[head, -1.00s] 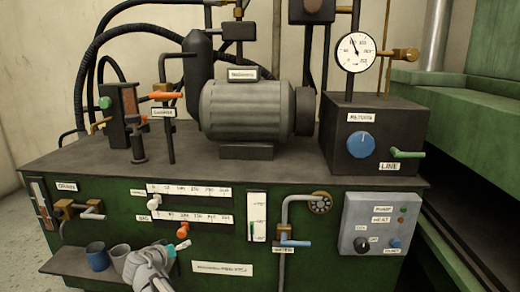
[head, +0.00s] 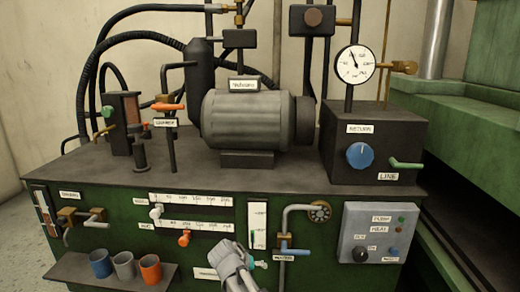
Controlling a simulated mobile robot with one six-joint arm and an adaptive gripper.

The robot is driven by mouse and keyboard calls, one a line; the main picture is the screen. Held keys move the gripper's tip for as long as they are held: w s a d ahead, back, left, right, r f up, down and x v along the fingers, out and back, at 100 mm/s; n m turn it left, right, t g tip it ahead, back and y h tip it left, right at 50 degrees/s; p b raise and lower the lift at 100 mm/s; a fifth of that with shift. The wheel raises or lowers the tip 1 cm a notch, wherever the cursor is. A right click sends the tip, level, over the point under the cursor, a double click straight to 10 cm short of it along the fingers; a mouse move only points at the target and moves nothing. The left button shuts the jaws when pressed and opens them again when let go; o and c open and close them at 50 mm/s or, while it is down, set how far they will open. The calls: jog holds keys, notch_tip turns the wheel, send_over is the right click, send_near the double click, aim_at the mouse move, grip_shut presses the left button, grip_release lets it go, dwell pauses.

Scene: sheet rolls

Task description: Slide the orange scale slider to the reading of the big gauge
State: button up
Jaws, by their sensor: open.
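The orange scale slider (head: 184,238) sits on the lower of two printed scales (head: 205,226) on the green front panel, left of the scale's middle. A white slider (head: 156,211) sits near the left end of the upper scale. The big round gauge (head: 355,64) stands at the upper right; its dark needle points up and slightly left, and its numbers are too small to read surely. My gripper (head: 252,260) is open and empty in front of the panel, below and right of the orange slider and apart from it. It hides part of a white label plate.
A shelf (head: 75,271) at lower left holds a blue, a grey and an orange cup (head: 150,268). A narrow vertical gauge (head: 258,225) and a blue-handled pipe valve (head: 293,251) are right of the scales. A grey control box (head: 378,215) is farther right.

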jog(key=s+d+g+y+p, duration=0.55)
jog(key=s+d, duration=0.95)
jog(key=d, duration=0.4)
notch_tip(320, 180, up, 39)
jog(key=p, duration=3.7)
jog(key=shift+w+a+f, duration=0.2)
jog(key=shift+w, duration=0.05)
jog(key=shift+o, duration=0.2)
jog(key=shift+g, duration=0.25)
